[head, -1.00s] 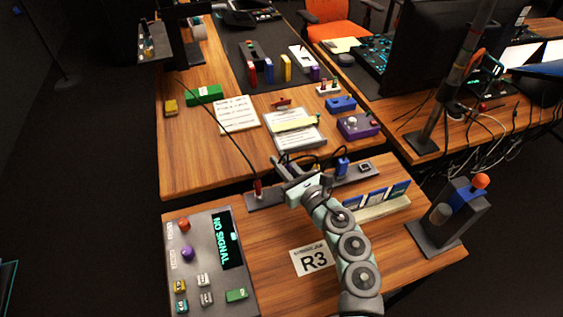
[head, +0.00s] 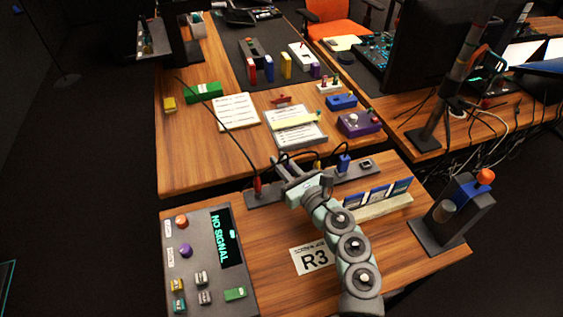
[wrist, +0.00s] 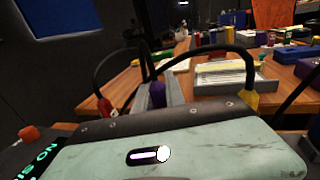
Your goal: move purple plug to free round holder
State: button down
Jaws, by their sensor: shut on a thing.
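The purple plug (wrist: 156,94) shows in the wrist view between the grey fingers of my gripper (wrist: 157,97), with a black cable rising from it. My gripper is shut on it. In the head view my gripper (head: 281,168) is over the grey holder strip (head: 270,198) at the desk's far edge, and the plug cannot be made out there. The red plug (head: 257,185) and the blue plug (head: 343,163) stand upright in the strip. The yellow plug (wrist: 250,97) shows at right in the wrist view. I cannot tell which holder is the free round one.
The control panel (head: 205,215) with its "NO SIGNAL" screen is at left. A card rack (head: 385,205) is right of my arm, and a joystick stand (head: 455,220) is beyond it. Black cables arch around my gripper. A gap separates this desk from the desk behind.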

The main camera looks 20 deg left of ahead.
jog(key=shift+f+b, duration=0.9)
jog(key=c, duration=1.3)
grip_release()
jog(key=p+v, duration=0.2)
jog(key=v, duration=0.8)
jog(key=shift+s+d+p, duration=0.3)
jog(key=shift+s+p, duration=0.05)
jog(key=shift+p, duration=0.05)
